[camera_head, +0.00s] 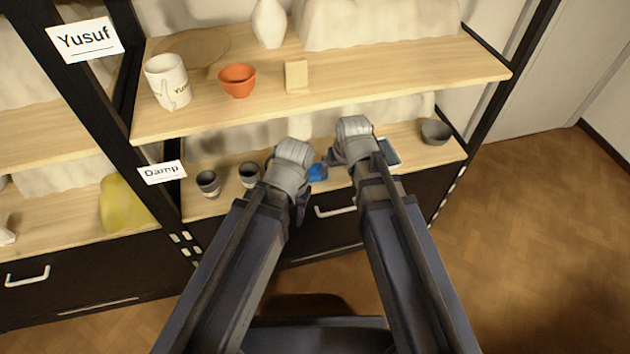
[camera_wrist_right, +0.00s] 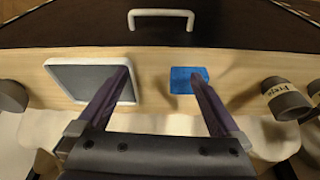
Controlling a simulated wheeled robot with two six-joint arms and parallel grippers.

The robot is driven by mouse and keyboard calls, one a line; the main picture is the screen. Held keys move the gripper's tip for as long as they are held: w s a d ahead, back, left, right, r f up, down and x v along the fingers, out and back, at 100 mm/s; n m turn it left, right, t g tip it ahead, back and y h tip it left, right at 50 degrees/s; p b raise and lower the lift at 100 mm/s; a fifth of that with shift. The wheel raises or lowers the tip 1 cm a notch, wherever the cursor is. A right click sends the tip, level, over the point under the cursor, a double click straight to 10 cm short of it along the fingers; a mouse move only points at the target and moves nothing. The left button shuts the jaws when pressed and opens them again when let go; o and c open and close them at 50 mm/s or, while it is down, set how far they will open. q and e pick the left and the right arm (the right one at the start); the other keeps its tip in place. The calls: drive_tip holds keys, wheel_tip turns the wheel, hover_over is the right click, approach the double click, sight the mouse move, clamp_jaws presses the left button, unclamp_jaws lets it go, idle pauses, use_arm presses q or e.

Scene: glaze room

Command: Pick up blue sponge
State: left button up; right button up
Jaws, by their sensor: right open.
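The blue sponge (camera_head: 318,172) lies on the lower shelf, between the ends of my two arms in the head view and partly covered there. In the right wrist view the blue sponge (camera_wrist_right: 185,80) lies flat on the wood. My right gripper (camera_wrist_right: 160,76) is open and empty above the shelf. One of its fingers overlaps the sponge's edge in that view, and the other overlaps a tablet. Contact cannot be told. In the head view my right gripper (camera_head: 332,158) is mostly hidden by its wrist. My left gripper (camera_head: 302,204) shows only as a dark purple part.
A grey-screened tablet (camera_wrist_right: 92,80) with a white frame lies beside the sponge. Two dark cups (camera_head: 208,183) stand left on the lower shelf (camera_head: 280,137); a grey bowl (camera_head: 435,132) stands right. The upper shelf (camera_head: 400,75) overhangs, holding a mug, an orange bowl and a vase.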

drive_tip(key=n+t, duration=0.1)
approach(315, 169)
wheel_tip(315, 169, down, 2)
drive_tip(key=shift+y, duration=0.3)
drive_tip(key=b+x, duration=0.7)
drive_tip(key=x, duration=0.1)
drive_tip(key=shift+w+d+f, duration=0.1)
drive_tip(key=shift+w+d, duration=0.05)
drive_tip(key=shift+w, duration=0.2)
drive_tip(key=shift+c, duration=0.2)
drive_tip(key=c, duration=1.2)
drive_tip(key=shift+o, duration=0.2)
drive_tip(key=shift+r, duration=0.3)
